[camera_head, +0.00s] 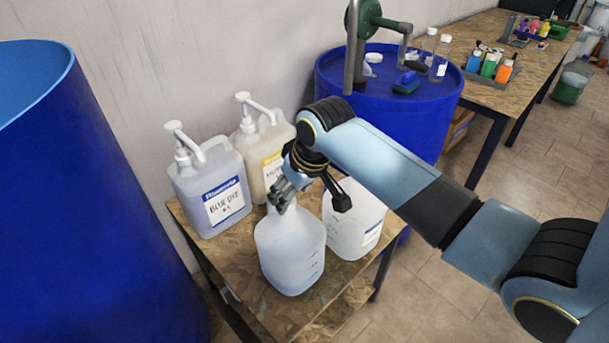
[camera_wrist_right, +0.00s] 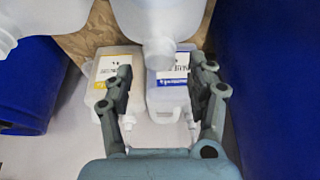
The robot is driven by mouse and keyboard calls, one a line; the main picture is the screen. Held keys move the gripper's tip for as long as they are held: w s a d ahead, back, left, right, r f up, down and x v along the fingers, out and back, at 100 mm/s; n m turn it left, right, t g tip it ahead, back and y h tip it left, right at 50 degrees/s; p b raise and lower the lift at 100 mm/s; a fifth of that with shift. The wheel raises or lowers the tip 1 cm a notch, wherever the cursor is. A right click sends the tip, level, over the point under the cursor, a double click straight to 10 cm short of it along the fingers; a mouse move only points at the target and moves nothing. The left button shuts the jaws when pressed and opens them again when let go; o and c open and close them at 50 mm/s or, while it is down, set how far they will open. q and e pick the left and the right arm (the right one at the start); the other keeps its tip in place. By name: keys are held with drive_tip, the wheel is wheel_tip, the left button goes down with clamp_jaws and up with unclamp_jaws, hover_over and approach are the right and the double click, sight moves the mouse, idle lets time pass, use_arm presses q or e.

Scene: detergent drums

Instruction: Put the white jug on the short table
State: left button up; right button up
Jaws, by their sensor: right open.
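Two handled, pump-less jugs stand upright on a small wooden table (camera_head: 262,313). The front jug (camera_head: 291,257) is translucent and pale bluish; the other jug (camera_head: 349,222), to its right, looks whiter and carries a label. My right gripper (camera_head: 281,199) is at the top of the front jug and partly hides its neck and handle. In the right wrist view the open fingers (camera_wrist_right: 161,70) lie on either side of the front jug's neck (camera_wrist_right: 160,47), without visible contact. The whiter jug (camera_wrist_right: 38,18) is at that view's upper left. My left gripper is out of view.
Behind stand a blue-dye pump jug (camera_head: 212,187) and a yellow-labelled pump jug (camera_head: 262,155), close to my gripper. Large blue drums stand at left (camera_head: 85,200) and behind (camera_head: 425,125). A long workbench (camera_head: 490,50) with bottles is at far right. Floor is open at lower right.

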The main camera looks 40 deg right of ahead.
drive_tip(key=v, duration=0.8)
drive_tip(key=s+d+f+g, duration=0.1)
drive_tip(key=s+f, duration=0.3)
drive_tip(key=f, duration=0.4)
drive_tip(key=s+d+f+m+h, duration=0.1)
drive_tip(key=s+f, duration=0.2)
drive_tip(key=f, duration=0.5)
drive_tip(key=s+d+f+g, duration=0.1)
drive_tip(key=s+f, duration=0.3)
drive_tip(key=f, duration=0.4)
drive_tip(key=s+a+f, duration=0.1)
drive_tip(key=s+f, duration=0.4)
drive_tip(key=s, duration=0.4)
drive_tip(key=s+f+g, duration=0.1)
drive_tip(key=s+f, duration=0.4)
drive_tip(key=s, duration=0.4)
drive_tip(key=s+a+f, duration=0.1)
drive_tip(key=s+f, duration=0.4)
drive_tip(key=s, duration=0.5)
drive_tip(key=shift+a+n, duration=0.3)
drive_tip(key=shift+w+f, duration=0.1)
drive_tip(key=shift+f, duration=0.05)
wheel_tip(320, 180, down, 17)
drive_tip(key=s+b, duration=0.1)
drive_tip(key=b, duration=1.5)
drive_tip(key=shift+g+b, duration=0.3)
drive_tip(key=shift+b, duration=0.1)
